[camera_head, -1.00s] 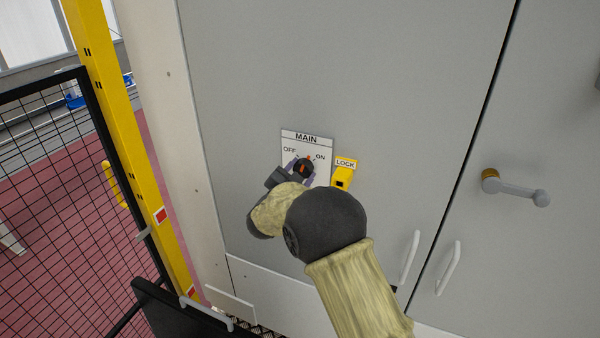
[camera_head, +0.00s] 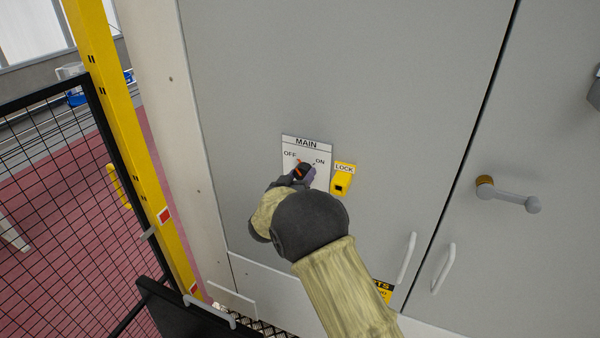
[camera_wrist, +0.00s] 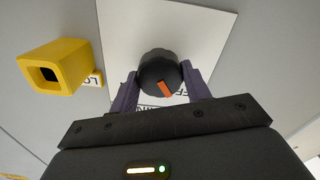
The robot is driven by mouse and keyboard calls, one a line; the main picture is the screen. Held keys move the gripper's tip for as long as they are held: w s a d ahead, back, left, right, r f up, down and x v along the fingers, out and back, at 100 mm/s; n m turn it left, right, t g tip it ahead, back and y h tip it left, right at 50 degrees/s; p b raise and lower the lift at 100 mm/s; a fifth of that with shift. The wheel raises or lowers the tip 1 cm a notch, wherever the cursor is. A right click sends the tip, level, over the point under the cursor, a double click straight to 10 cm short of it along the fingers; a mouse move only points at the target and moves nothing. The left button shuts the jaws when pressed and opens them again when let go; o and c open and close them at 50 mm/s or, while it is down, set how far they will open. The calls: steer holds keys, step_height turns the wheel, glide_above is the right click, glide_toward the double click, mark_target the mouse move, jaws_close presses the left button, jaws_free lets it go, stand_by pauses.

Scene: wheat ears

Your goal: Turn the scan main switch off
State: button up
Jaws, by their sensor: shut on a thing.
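The main switch is a round black knob (camera_head: 304,169) with an orange pointer, on a white plate (camera_head: 318,147) marked MAIN, OFF and ON. In the head view the pointer tilts up and left, toward OFF. My gripper (camera_head: 301,175) is shut on the knob. In the wrist view, the purple fingers of my gripper (camera_wrist: 161,88) sit on either side of the knob (camera_wrist: 157,68). That view is turned over, and the orange pointer aims down and right at the partly hidden OFF lettering.
A yellow LOCK fitting (camera_head: 342,183) sticks out just right of the plate, close to the gripper. A lever handle (camera_head: 510,195) is at the right, and a yellow post (camera_head: 130,130) with black mesh fencing at the left.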

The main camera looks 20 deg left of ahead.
steer(key=shift+n+p, duration=0.35)
steer(key=shift+n, duration=0.55)
steer(key=o, duration=1)
steer(key=shift+a, duration=0.1)
steer(key=shift+c, duration=0.2)
steer(key=s+a+b, duration=0.1)
steer(key=s+b, duration=0.5)
steer(key=s, duration=1.1)
steer(key=shift+s+a, duration=0.15)
steer(key=shift+s, duration=0.05)
